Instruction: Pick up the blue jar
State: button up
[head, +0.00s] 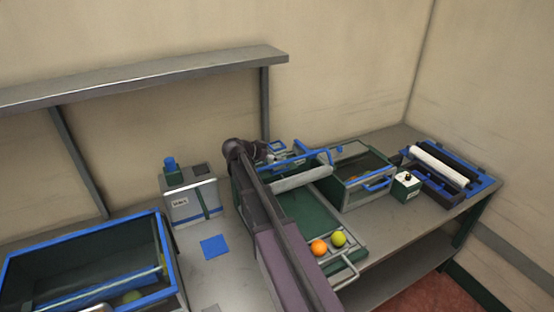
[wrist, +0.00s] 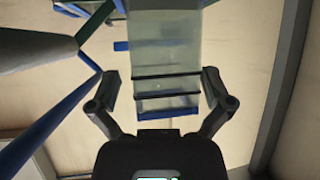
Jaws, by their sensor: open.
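No thing in view can be made out for certain as the blue jar. In the head view, a small blue upright piece (head: 170,164) stands at the top left of a pale labelled box (head: 180,207); I cannot tell whether it is a jar. My gripper (wrist: 160,75) is open in the wrist view, its fingers to either side of a pale translucent box-like thing (wrist: 166,55) with dark bands. I cannot tell whether they touch it. In the head view my arm reaches to the back of the bench and hides much of what is there.
A blue-rimmed bin (head: 75,238) stands at the left, near a blue square (head: 214,246). A green tray (head: 308,221) holds an orange ball (head: 319,247) and a yellow-green ball (head: 338,239). A blue-handled box (head: 362,177) and a roller unit (head: 440,166) stand right. A shelf (head: 150,77) overhangs the back.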

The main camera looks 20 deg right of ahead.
jog(key=shift+b+x, duration=0.4)
jog(key=shift+x, duration=0.75)
jog(key=c, duration=1.1)
